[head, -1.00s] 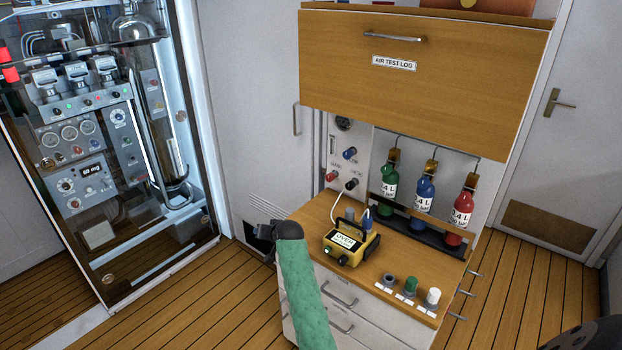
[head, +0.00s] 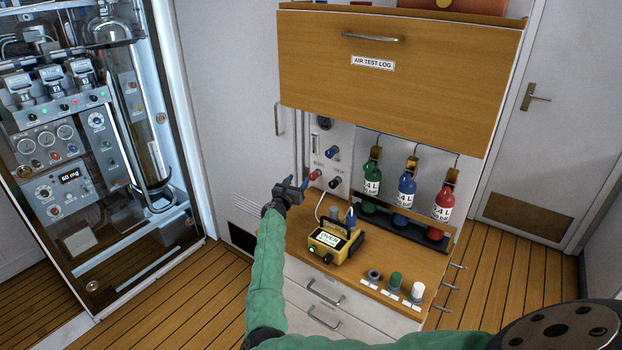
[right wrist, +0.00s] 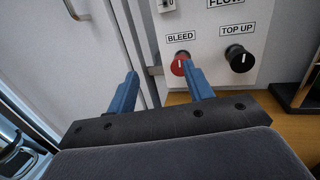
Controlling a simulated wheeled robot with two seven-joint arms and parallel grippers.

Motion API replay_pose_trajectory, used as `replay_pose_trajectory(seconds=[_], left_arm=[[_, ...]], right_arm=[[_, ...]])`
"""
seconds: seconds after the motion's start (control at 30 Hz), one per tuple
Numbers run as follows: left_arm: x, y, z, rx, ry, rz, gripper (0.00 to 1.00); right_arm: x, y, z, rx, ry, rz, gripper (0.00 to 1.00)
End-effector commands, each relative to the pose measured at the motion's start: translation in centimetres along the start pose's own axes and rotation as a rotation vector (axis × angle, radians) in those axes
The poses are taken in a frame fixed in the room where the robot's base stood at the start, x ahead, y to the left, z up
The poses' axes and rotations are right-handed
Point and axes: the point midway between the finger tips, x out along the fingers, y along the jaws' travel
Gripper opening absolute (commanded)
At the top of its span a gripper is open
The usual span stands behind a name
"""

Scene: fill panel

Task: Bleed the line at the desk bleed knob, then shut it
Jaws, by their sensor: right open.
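The bleed knob is red and sits low on the white panel at the left of the desk (head: 315,175). In the right wrist view the knob (right wrist: 179,63), under a BLEED label, shows a white mark standing about upright. My right gripper (head: 291,183) is open and empty, just left of the knob in the head view. In the right wrist view its blue fingers (right wrist: 160,72) point at the panel, and the right finger partly overlaps the knob's edge. I cannot tell whether they touch. My left gripper is not in view.
A black TOP UP knob (right wrist: 239,58) is right of the bleed knob. A blue knob (head: 333,153) is above. A yellow meter (head: 336,243) stands on the wooden desk (head: 385,262). Green, blue and red bottles (head: 407,191) stand behind it. A cabinet door (head: 230,110) is at left.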

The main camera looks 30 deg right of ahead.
Motion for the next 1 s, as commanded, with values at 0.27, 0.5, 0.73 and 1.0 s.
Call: replay_pose_trajectory(seconds=[0.27, 0.5, 0.73, 1.0], left_arm=[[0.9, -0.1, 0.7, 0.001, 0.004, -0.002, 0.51], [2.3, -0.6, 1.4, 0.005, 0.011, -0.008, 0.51], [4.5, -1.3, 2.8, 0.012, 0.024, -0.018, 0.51], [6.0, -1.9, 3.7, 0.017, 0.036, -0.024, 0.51]], right_arm=[[-0.3, -1.5, -1.9, 0.275, 0.056, -0.181, 0.52], [1.7, -1.9, -1.9, 0.279, 0.056, -0.186, 0.52], [4.7, -2.4, -2.1, 0.277, 0.056, -0.183, 0.52], [6.8, -2.8, -2.5, 0.277, 0.056, -0.183, 0.52]])
